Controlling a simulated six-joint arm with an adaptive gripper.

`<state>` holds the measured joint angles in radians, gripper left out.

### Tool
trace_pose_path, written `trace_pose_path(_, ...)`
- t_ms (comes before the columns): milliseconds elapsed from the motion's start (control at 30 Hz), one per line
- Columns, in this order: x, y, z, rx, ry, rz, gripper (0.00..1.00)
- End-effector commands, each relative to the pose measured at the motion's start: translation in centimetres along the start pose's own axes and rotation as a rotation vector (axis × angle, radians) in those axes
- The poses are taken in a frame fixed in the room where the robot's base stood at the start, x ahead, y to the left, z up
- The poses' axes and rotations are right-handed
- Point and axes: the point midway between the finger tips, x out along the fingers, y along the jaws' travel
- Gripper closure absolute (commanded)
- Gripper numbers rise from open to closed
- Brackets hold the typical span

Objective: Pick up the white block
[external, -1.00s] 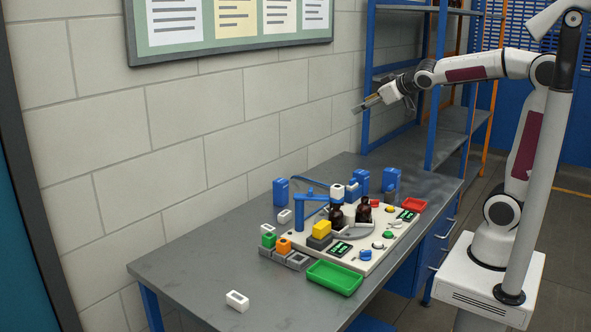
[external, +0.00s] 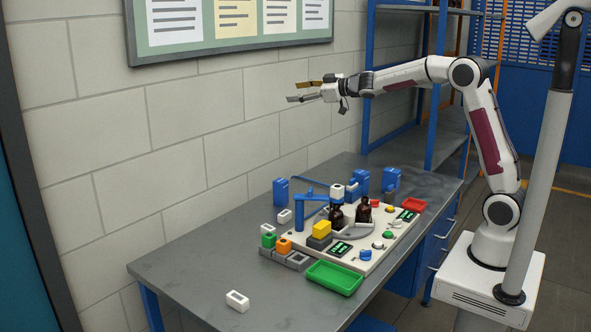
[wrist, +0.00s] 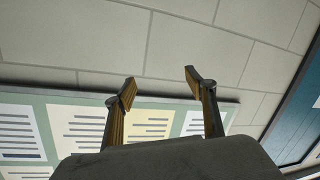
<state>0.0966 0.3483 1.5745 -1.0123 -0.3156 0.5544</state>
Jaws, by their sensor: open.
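A white block (external: 237,300) with a dark slot in its top lies alone on the grey table near its front left. A second white block (external: 284,216) lies further back, left of the blue frame. A white piece (external: 337,191) sits high above a dark bottle, at the blue arm. My gripper (external: 301,91) is open and empty, high above the table and pointing left, well away from these blocks. In the wrist view my gripper (wrist: 160,85) shows two spread fingers against the wall and poster board; no block is in that view.
A cream board (external: 345,255) carries amber bottles (external: 364,211), a yellow block (external: 322,229) and buttons. Green (external: 268,240) and orange (external: 284,246) blocks sit in a grey holder. The table's left front is mostly free.

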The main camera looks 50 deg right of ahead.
Motion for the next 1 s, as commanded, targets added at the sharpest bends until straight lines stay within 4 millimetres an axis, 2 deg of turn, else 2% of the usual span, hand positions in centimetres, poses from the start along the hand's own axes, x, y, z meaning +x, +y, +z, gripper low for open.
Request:
trace_pose_path(33, 1.1, -0.4, 0.4, -0.007, 0.013, -0.022, 0.44)
trace_pose_path(200, 4.2, -2.2, 1.2, -0.033, 0.066, -0.107, 0.44)
trace_pose_path(500, 8.4, -6.3, 4.2, -0.067, 0.136, -0.281, 0.44)
trace_pose_path(767, 10.8, -10.4, 8.2, -0.086, 0.172, -0.452, 0.44)
trace_pose_path(1000, 11.8, -14.5, 13.1, -0.091, 0.183, -0.622, 0.44)
